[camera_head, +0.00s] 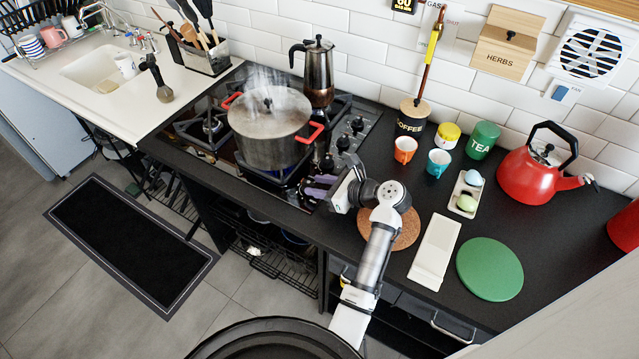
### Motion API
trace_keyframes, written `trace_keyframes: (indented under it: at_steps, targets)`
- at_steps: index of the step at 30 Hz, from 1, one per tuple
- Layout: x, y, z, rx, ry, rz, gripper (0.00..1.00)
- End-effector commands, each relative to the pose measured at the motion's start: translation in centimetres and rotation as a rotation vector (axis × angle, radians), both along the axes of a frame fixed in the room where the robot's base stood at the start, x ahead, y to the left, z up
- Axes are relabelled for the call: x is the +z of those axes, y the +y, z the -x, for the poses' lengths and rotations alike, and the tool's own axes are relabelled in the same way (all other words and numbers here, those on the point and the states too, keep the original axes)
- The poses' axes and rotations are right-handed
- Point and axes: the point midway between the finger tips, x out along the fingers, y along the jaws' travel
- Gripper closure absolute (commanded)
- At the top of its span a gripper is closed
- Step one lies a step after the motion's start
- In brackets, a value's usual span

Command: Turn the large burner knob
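The gas hob (372,108) is set into the black counter, with a column of dark knobs on its right side. One knob (343,143) and another (357,125) show clearly. A nearer one (327,163) is close to my gripper. I cannot tell from here which is the large burner knob. A steaming steel pot (270,135) with red handles stands on the hob. My gripper (318,190) is low over the hob's front right corner, just in front of the nearest visible knob. Its fingers are small and dark here, so their opening and any contact are unclear.
A moka pot (318,72) stands at the back of the hob.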

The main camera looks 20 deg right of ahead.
Motion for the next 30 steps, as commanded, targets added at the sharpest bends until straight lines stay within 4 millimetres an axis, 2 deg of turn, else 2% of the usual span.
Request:
trace_keyframes:
  at_steps: [7, 15, 23, 30]
  targets:
    - [-0.05, 0.04, -0.04, 0.000, 0.000, 0.000, 0.66]
    - [-0.02, 0.01, -0.03, 0.000, 0.000, 0.000, 1.00]
    - [0.01, -0.03, -0.06, 0.010, 0.000, 0.000, 1.00]
    - [0.10, -0.30, -0.34, 0.095, 0.000, 0.000, 1.00]
